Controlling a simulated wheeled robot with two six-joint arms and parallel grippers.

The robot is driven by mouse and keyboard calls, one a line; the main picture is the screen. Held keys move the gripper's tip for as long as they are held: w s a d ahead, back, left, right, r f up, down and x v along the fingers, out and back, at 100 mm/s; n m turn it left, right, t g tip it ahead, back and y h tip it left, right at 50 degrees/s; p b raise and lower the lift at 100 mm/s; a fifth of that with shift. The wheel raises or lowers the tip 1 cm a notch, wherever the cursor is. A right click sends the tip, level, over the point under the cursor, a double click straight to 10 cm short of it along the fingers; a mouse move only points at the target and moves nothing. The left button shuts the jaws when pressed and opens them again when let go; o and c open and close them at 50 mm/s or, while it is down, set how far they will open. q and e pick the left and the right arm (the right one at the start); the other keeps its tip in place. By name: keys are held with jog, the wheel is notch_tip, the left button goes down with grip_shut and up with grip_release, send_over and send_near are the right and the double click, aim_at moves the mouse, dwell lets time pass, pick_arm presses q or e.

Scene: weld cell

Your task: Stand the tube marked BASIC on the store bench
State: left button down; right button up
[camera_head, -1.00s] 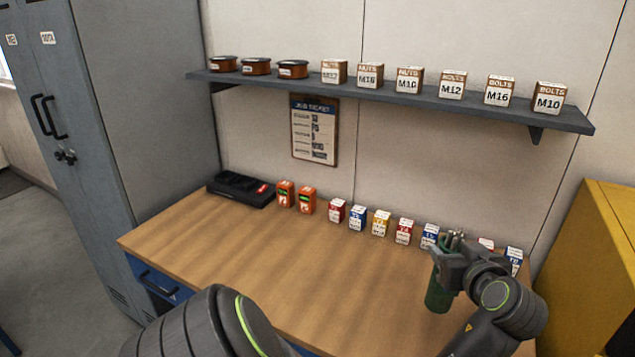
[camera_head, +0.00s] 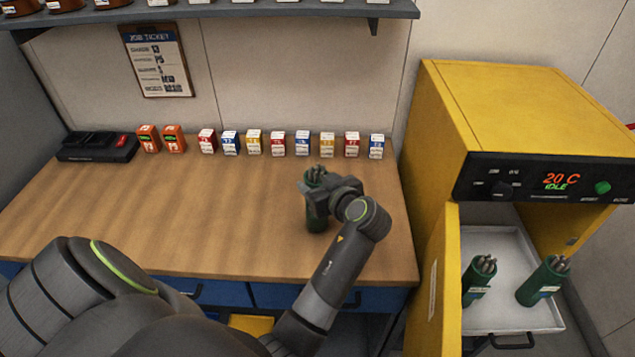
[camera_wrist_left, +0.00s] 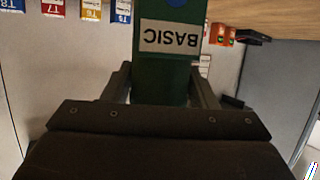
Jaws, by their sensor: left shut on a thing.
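A green tube (camera_head: 317,218) with several grey rods showing at its top is held upright over the right part of the wooden store bench (camera_head: 190,225). My left gripper (camera_head: 320,192) is shut around its upper part. In the left wrist view the tube (camera_wrist_left: 163,75) stands between the two fingers, and its white label reads BASIC, upside down in that picture. Its lower end is out of that view, and I cannot tell whether it touches the bench. My right gripper is not in view.
Small labelled boxes (camera_head: 278,144), two orange boxes (camera_head: 174,138) and a black charger (camera_head: 98,147) line the bench's back. The bench middle is clear. At right, a yellow oven (camera_head: 530,105) reading 20 C IDLE stands open, with two green tubes (camera_head: 541,281) on its tray (camera_head: 505,310).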

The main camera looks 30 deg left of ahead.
pick_arm(q)
jog(key=shift+f, duration=0.35)
jog(key=c, duration=0.9)
grip_release()
jog(key=shift+f, duration=0.1)
jog(key=o, duration=0.3)
jog(key=shift+r, duration=0.2)
